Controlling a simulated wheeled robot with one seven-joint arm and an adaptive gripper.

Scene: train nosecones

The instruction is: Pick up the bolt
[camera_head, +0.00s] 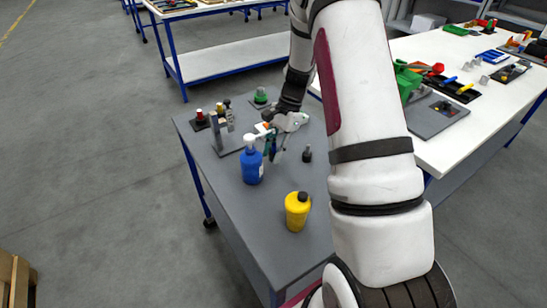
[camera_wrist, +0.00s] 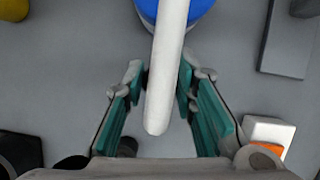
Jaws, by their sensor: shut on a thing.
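My gripper (camera_head: 276,152) reaches down beside the blue pump bottle (camera_head: 251,166) on the grey table. In the wrist view, my gripper (camera_wrist: 160,78) has its two teal-padded fingers closed in on a small dark thing (camera_wrist: 145,79). It looks like the bolt, but the white pump nozzle (camera_wrist: 167,75) crosses in front and hides most of it. The blue bottle (camera_wrist: 196,9) shows just beyond the fingertips. In the head view the bolt cannot be made out at the fingers.
A yellow bottle (camera_head: 297,211) stands nearer on the table. A small black upright thing (camera_head: 307,154) stands right of my gripper. A grey fixture (camera_head: 224,136) and a green-topped piece (camera_head: 261,97) stand behind. A white and orange thing (camera_wrist: 266,135) lies close by my right finger.

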